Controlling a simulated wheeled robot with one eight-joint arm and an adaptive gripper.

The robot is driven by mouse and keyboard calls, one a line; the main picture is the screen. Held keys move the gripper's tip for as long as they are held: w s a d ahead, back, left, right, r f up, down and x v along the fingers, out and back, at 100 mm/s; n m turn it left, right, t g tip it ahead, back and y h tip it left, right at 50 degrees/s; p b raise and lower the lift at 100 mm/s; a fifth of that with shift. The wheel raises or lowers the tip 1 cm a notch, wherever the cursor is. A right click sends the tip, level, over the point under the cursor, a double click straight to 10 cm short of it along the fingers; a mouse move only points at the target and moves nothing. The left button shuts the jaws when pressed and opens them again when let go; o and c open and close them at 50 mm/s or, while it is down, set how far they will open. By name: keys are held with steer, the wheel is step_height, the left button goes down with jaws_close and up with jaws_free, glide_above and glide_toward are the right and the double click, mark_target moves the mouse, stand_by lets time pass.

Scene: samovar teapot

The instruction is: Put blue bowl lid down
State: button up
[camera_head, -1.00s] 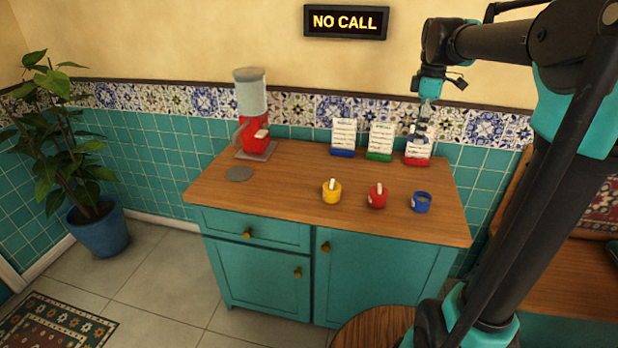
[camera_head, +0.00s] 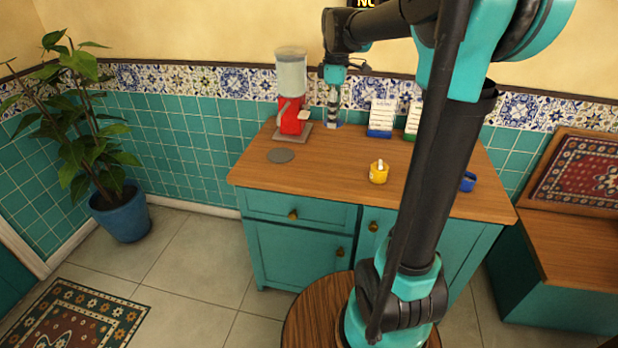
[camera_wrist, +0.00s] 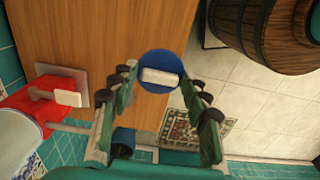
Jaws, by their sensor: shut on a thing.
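My gripper (camera_wrist: 160,88) is shut on the blue bowl lid (camera_wrist: 161,58), a round blue disc with a white bar handle, held between its fingertips in the wrist view. In the head view my gripper (camera_head: 334,112) is above the back of the counter, just right of the red dispenser; the lid is hard to make out there. The blue bowl (camera_head: 468,182) stands at the counter's right part, partly hidden by my arm. A flat grey disc (camera_head: 281,155) lies on the counter at front left of the dispenser.
The red dispenser (camera_head: 292,115) with a grey top stands at the back left, close to my gripper. A yellow lidded bowl (camera_head: 378,174) stands mid-counter. A blue-based card (camera_head: 381,118) stands at the back. The wooden counter (camera_head: 325,165) is clear between disc and yellow bowl.

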mark_target(329, 178)
steer(key=f, duration=2)
steer(key=shift+a, duration=0.2)
steer(key=o, duration=1)
step_height(329, 178, up, 12)
steer(key=s+d+f+m+t, duration=0.2)
steer(key=s+f+m, duration=0.4)
steer(key=s, duration=0.5)
steer(key=s+d+f+m+t, duration=0.2)
steer(key=s+f+m, duration=0.5)
steer(key=s, duration=0.4)
steer(key=shift+m, duration=0.7)
steer(key=shift+d+r, duration=0.1)
